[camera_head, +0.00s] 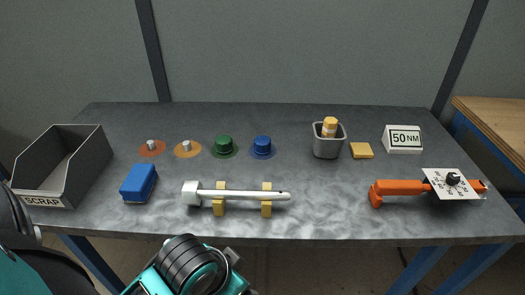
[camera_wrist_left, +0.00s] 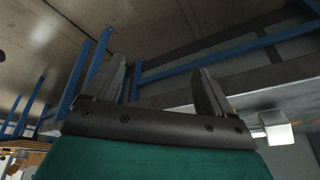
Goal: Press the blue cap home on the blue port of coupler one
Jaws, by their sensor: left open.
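A blue cap-like round piece (camera_head: 262,144) stands upright at the table's middle, over a flat blue ring (camera_head: 262,155). I cannot tell how far it is seated. A green one (camera_head: 224,143) stands to its left on a green ring. Further left, two silver stubs (camera_head: 186,146) (camera_head: 151,145) stand on orange discs. No label shows which is coupler one. My left gripper (camera_wrist_left: 163,85) is open and empty in the left wrist view, with bare fingers. In the head view, my teal and black arm part shows at the bottom, in front of the table. My right gripper is not in view.
A white mallet (camera_head: 235,194) lies on yellow rests near the front edge; its head shows in the wrist view (camera_wrist_left: 277,131). A blue block (camera_head: 139,183), scrap bin (camera_head: 42,190), grey cup (camera_head: 318,146), yellow block (camera_head: 361,151), 50 NM sign (camera_head: 403,147) and orange tool (camera_head: 400,187) stand around.

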